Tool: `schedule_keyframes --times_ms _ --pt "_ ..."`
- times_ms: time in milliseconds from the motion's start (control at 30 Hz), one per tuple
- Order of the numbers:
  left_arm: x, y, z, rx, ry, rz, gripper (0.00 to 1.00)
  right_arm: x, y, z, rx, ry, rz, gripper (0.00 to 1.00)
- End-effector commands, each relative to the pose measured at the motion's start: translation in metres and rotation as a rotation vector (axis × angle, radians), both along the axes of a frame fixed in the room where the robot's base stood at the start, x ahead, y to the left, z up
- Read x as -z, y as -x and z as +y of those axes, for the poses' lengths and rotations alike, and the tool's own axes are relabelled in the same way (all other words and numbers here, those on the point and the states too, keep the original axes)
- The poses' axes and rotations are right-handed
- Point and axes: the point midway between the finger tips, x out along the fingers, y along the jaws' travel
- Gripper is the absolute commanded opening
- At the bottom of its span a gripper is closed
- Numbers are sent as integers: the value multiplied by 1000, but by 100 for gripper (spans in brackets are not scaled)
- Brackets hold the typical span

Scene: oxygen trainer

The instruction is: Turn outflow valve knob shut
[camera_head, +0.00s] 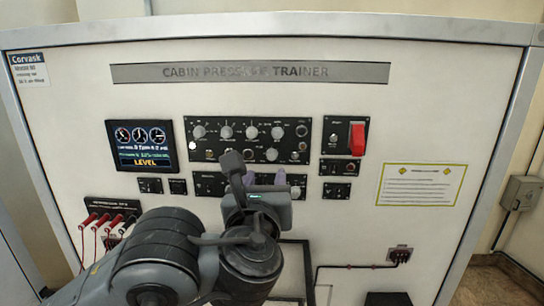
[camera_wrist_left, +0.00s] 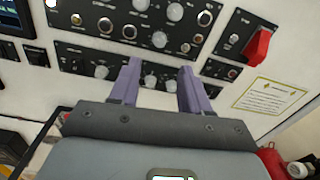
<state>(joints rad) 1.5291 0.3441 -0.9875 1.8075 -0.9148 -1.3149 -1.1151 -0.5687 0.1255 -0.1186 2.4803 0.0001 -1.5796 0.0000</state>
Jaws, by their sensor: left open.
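My left gripper (camera_head: 265,179) is in front of the lower middle of the trainer panel. Its two purple fingers are spread and empty; they also show in the left wrist view (camera_wrist_left: 160,70). The upper control panel (camera_head: 248,151) carries several pale round knobs. A narrower lower control panel (camera_head: 208,189) sits behind the gripper, and the gripper partly covers it. The labels are too small to read, so I cannot tell which knob is the outflow valve.
A display (camera_head: 142,146) is at the left, and a red guarded switch (camera_head: 357,139) is right of the upper panel. Red-handled connectors (camera_head: 98,219) with hanging cords are at the lower left. A yellow-bordered notice (camera_head: 421,185) is at the right. Bare white panel surrounds them.

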Motion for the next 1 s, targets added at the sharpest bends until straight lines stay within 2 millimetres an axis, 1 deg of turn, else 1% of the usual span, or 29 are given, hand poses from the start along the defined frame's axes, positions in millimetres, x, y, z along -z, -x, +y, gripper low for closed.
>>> schedule_keyframes --times_ms 100,233,400,600,800,1000 --pt "0 -10 0 -3 -4 0 47 5 6 1 1 -3 16 43" --pt "-1 -26 0 -5 -2 -4 47 7 8 2 2 -7 20 43" --pt "-2 -55 -3 -5 -1 -3 47 2 7 3 4 -10 19 43" --pt "-2 -83 -7 -3 0 0 47 -5 5 3 5 -11 15 43" --pt "-1 -99 -9 -2 1 0 47 -9 5 3 4 -10 13 43" --pt "0 -104 -9 0 1 -1 47 -10 5 2 1 -6 12 43"
